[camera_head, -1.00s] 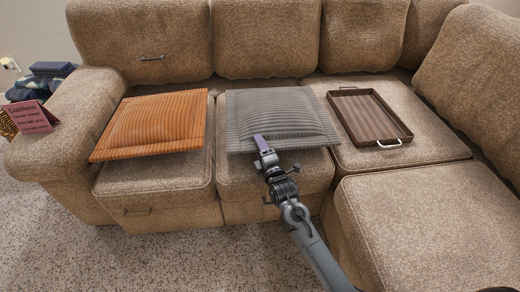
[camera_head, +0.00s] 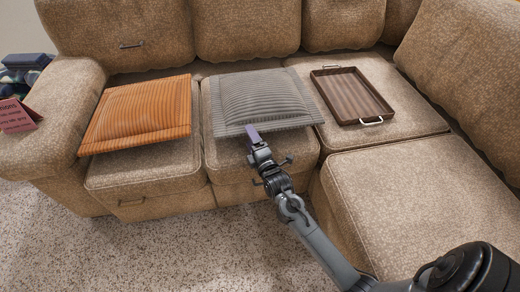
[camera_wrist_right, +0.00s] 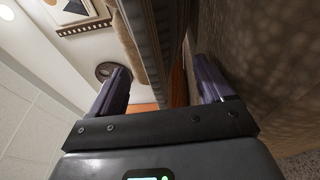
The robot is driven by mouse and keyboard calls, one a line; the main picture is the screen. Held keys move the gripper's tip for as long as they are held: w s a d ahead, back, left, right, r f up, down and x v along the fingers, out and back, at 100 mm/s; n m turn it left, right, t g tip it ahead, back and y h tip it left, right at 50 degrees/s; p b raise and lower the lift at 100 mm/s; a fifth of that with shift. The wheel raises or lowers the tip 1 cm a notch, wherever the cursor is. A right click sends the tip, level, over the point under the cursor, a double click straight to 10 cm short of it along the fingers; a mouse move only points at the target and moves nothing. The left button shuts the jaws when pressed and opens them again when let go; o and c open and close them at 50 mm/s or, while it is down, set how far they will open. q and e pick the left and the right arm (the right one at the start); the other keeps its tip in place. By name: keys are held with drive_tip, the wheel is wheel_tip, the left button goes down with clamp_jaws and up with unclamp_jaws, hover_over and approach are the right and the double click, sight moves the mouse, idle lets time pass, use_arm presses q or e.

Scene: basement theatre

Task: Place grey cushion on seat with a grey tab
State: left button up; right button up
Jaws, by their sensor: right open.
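The grey ribbed cushion (camera_head: 264,98) lies on the middle sofa seat (camera_head: 227,158), its front edge toward me. My right gripper (camera_head: 252,131) is at that front edge, left of its middle. In the right wrist view, the jaws of my right gripper (camera_wrist_right: 160,76) are apart, with the grey cushion's edge (camera_wrist_right: 150,45) running between them. I cannot tell whether either finger touches it. My left gripper is out of view.
An orange ribbed cushion (camera_head: 138,112) lies on the left seat. A brown tray (camera_head: 350,95) with metal handles lies on the right seat. A pink sign (camera_head: 16,115) is on the left armrest. The chaise (camera_head: 410,195) at the right is bare.

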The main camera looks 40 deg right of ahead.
drive_tip(key=s+a+f+m+g+y+p, duration=0.1)
drive_tip(key=s+a+m+g, duration=0.3)
drive_tip(key=s, duration=0.6)
drive_tip(key=s+a+f+m+g+y+p, duration=0.1)
drive_tip(key=s+a+m+g+y, duration=0.2)
drive_tip(key=s+a, duration=0.4)
drive_tip(key=s+a+f+m+g+y+p, duration=0.2)
drive_tip(key=s+a+m+g, duration=0.3)
drive_tip(key=s, duration=0.9)
drive_tip(key=shift+s+a+m+g, duration=0.3)
drive_tip(key=shift+s+a+g, duration=0.1)
drive_tip(key=shift+g, duration=0.6)
